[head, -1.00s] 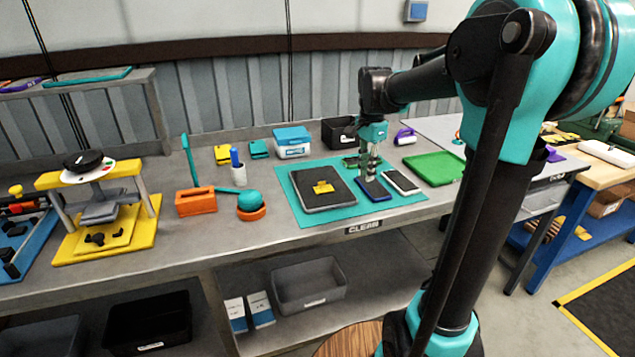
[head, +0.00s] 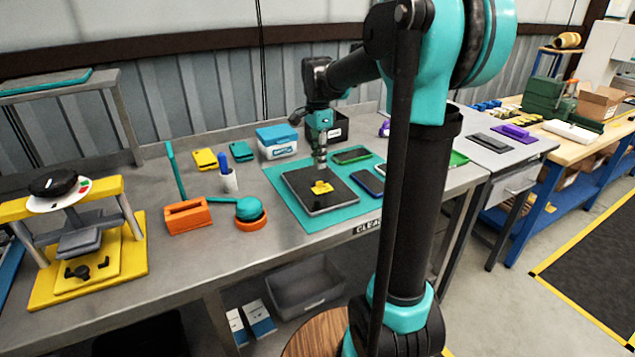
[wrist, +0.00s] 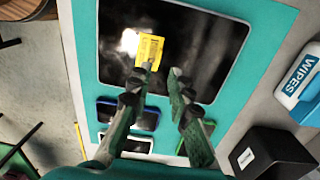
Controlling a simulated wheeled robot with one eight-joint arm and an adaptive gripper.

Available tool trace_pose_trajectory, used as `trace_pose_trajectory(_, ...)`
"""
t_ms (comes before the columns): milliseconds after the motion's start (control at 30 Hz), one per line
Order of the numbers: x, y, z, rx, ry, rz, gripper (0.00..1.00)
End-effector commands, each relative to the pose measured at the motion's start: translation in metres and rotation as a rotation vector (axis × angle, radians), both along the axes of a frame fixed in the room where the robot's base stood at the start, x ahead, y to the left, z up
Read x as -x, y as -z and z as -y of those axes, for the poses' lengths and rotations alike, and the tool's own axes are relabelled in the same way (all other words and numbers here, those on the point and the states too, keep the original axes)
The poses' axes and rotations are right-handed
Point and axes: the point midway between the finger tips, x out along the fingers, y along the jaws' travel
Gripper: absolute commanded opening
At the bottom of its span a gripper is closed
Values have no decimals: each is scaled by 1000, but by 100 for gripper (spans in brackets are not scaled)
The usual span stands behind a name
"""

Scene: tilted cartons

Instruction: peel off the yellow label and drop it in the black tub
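The yellow label (head: 322,187) lies on the dark screen of a tablet (head: 312,203) on the teal mat. It shows in the wrist view (wrist: 151,45) with one corner tab near my fingertips. My gripper (head: 321,166) points down just over the tablet, beside the label. In the wrist view my gripper (wrist: 163,71) has its fingers apart with nothing between them; the left fingertip overlaps the label's near edge, and I cannot tell if it touches. The black tub (head: 338,128) stands at the back of the bench behind my gripper; the wrist view shows it lower right (wrist: 272,155).
A green-edged phone (head: 352,155) and a blue-edged phone (head: 367,182) lie right of the tablet. A white-and-blue wipes box (head: 277,142) stands beside the tub. An orange holder (head: 187,216) and a pen cup (head: 230,181) stand to the left.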

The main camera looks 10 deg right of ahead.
Motion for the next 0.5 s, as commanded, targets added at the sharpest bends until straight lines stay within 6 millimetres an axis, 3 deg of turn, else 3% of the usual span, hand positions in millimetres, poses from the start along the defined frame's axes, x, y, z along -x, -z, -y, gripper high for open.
trace_pose_trajectory(300,2,42,1,0,0,0,19)
trace_pose_trajectory(500,2,59,1,0,0,0,19)
